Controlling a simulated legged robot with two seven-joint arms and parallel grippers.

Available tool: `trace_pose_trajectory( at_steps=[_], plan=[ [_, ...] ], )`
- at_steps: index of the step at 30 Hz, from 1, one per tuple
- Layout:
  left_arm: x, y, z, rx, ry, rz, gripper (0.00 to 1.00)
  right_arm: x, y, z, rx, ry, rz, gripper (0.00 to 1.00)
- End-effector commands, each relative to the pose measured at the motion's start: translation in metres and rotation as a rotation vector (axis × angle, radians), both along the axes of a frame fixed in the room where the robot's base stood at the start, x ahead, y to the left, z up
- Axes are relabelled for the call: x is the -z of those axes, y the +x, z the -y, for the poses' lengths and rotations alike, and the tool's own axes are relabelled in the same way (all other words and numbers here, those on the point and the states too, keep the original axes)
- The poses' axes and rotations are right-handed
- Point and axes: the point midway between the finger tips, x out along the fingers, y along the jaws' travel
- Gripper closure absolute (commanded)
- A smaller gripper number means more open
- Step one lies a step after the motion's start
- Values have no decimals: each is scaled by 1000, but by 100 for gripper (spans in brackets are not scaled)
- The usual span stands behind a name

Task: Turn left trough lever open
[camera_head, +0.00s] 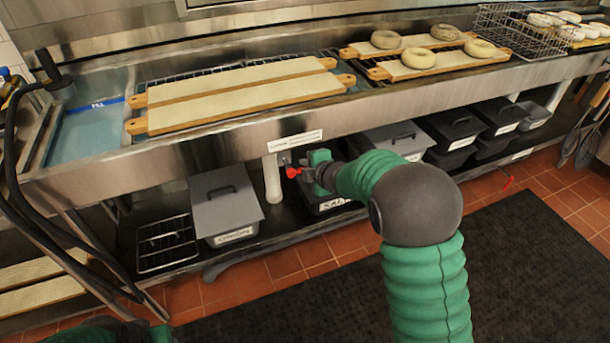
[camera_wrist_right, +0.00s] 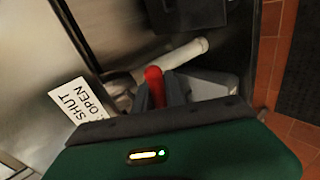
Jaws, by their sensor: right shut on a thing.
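The red trough lever (camera_head: 291,172) shows under the front of the metal trough, near a pale vertical drain pipe (camera_head: 271,180). My right gripper (camera_head: 302,173) is at the lever. In the right wrist view the red lever (camera_wrist_right: 154,88) stands between the two dark fingers of the right gripper (camera_wrist_right: 160,92), which is shut on it. The pale pipe (camera_wrist_right: 185,55) lies just beyond it. A SHUT/OPEN label (camera_wrist_right: 80,110) is on the metal to the left. At the bottom left of the head view, a little green of my left arm shows; its gripper is out of frame.
A grey lidded bin (camera_head: 225,200), a wire rack (camera_head: 167,243) and black bins (camera_head: 455,128) stand on the lower shelf. A black hose (camera_head: 12,150) hangs at the left.

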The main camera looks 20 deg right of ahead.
Motion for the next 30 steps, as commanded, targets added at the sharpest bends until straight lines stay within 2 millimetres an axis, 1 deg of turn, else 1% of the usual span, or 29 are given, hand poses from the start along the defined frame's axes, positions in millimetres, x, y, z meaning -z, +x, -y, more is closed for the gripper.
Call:
trace_pose_trajectory(
  at_steps=[1, 6, 22, 23, 24, 27, 30],
  plan=[
    [6, 0, 0, 0, 0, 0, 64, 2, 1, -3, -6, -18, 3, 100],
    [12, 0, 0, 0, 0, 0, 64, -2, 0, -2, -6, -68, 3, 100],
    [13, 0, 0, 0, 0, 0, 64, -3, 0, -2, -7, -93, 0, 100],
    [13, 0, 0, 0, 0, 0, 64, -3, 0, -2, -7, -93, 0, 82],
    [13, 0, 0, 0, 0, 0, 64, -3, 0, -1, -7, -93, 0, 77],
    [13, 0, 0, 0, 0, 0, 64, -3, 0, -1, -5, -93, 0, 64],
    [13, 0, 0, 0, 0, 0, 64, -4, 0, 0, -4, -92, 1, 63]
  ],
)
